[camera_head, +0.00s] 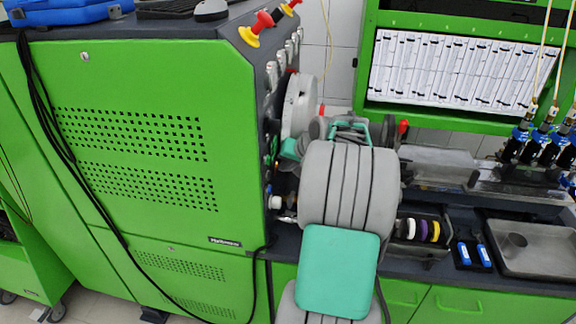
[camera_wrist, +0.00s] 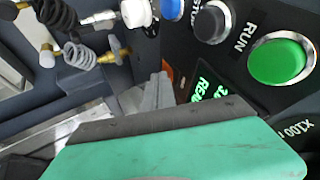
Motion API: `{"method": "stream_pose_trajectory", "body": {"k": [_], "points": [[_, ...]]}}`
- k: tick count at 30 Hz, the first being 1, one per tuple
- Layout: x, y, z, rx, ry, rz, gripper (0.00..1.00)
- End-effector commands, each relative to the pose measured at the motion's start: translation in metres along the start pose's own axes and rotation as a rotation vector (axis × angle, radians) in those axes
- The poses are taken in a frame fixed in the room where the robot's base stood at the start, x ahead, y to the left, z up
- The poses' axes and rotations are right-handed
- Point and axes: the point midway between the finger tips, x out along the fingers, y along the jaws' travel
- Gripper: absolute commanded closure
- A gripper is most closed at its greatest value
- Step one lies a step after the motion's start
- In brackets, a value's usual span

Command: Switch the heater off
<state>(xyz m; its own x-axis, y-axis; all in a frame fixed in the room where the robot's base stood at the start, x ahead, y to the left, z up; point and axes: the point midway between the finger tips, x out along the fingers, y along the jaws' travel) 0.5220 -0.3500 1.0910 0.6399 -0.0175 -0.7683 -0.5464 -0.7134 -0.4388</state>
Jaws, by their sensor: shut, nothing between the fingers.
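The control panel (camera_wrist: 215,60) fills the upper right of the wrist view. It carries a green RUN button (camera_wrist: 277,61), a dark button (camera_wrist: 212,22) and a lit green display (camera_wrist: 207,85). My gripper (camera_wrist: 158,92) is shut and empty, its grey fingertips close to the panel, left of the display. A small orange piece (camera_wrist: 168,73) shows just beside the fingertips, partly hidden; it may be the heater switch, but no label for it is readable. I cannot tell whether the fingers touch it. In the head view my arm hides the fingertips and most of the panel.
Coiled hoses with brass fittings (camera_wrist: 70,50) and a white knob (camera_wrist: 136,13) lie left of the panel buttons. The green cabinet (camera_head: 150,190) stands left of my arm. A metal tray (camera_head: 535,262) and blue-handled items (camera_head: 474,254) lie on the bench at right.

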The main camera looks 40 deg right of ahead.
Motion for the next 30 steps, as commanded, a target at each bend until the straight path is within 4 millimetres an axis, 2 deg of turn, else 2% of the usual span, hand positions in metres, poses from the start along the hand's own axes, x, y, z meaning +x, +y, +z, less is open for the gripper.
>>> {"method": "stream_pose_trajectory", "body": {"k": [8,15,30], "points": [[0.003,-0.009,-0.003,-0.036,-0.016,0.069,1.00],[0.001,-0.007,-0.003,-0.035,-0.019,0.075,1.00],[-0.014,-0.019,-0.014,-0.043,-0.009,0.070,1.00]]}}
